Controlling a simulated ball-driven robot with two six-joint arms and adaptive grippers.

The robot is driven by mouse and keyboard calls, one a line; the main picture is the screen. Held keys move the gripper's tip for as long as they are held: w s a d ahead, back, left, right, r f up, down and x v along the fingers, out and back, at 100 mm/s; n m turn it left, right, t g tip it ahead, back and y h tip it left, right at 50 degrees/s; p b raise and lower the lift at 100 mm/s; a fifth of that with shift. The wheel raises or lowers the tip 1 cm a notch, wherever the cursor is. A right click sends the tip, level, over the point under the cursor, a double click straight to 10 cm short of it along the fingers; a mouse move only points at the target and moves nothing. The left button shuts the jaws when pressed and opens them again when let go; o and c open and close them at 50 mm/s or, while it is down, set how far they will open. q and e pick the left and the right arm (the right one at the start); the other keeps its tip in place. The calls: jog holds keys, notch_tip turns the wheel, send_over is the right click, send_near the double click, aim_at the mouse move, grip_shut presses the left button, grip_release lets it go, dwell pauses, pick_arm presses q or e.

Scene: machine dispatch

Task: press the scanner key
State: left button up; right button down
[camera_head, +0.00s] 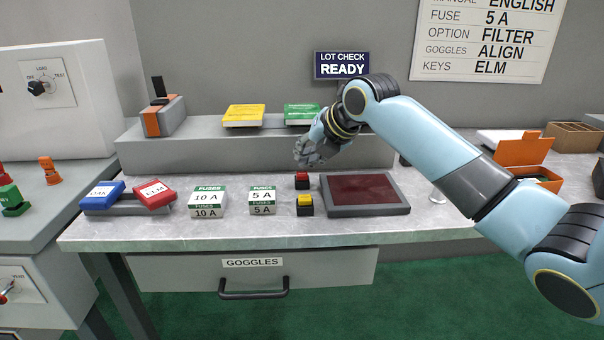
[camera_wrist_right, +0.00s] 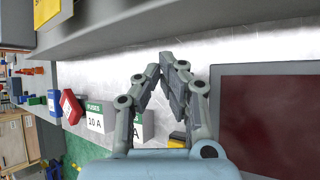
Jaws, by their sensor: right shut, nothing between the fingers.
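Two small keys on black bases stand on the bench: a red key (camera_head: 302,178) and, in front of it, a yellow key (camera_head: 305,200). The scanner (camera_head: 366,210), a flat grey frame with a dark red plate, lies just right of them; it also shows in the right wrist view (camera_wrist_right: 262,120). My right gripper (camera_head: 304,160) is shut and empty, above and slightly behind the red key, apart from it. In the right wrist view its fingers (camera_wrist_right: 172,60) hide the red key, and part of the yellow key (camera_wrist_right: 178,138) shows. My left gripper is out of view.
The display (camera_head: 342,65) reads LOT CHECK READY. Fuse boxes marked 10 A (camera_head: 208,200) and 5 A (camera_head: 262,198) stand left of the keys. A raised grey shelf (camera_head: 220,150) runs behind, carrying yellow and green boxes. An orange box (camera_head: 522,150) stands at right.

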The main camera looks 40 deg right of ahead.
aim_at(305, 172)
jog(key=shift+f, duration=0.15)
jog(key=shift+f, duration=0.3)
jog(key=shift+f+b, duration=0.35)
jog(key=shift+f, duration=0.15)
dwell(0.8)
dwell(0.3)
jog(key=shift+r+p, duration=0.9)
jog(key=shift+r, duration=0.05)
notch_tip(305, 172, up, 5)
jog(key=p, duration=0.4)
jog(key=shift+r+p, duration=0.1)
jog(key=shift+p, duration=0.2)
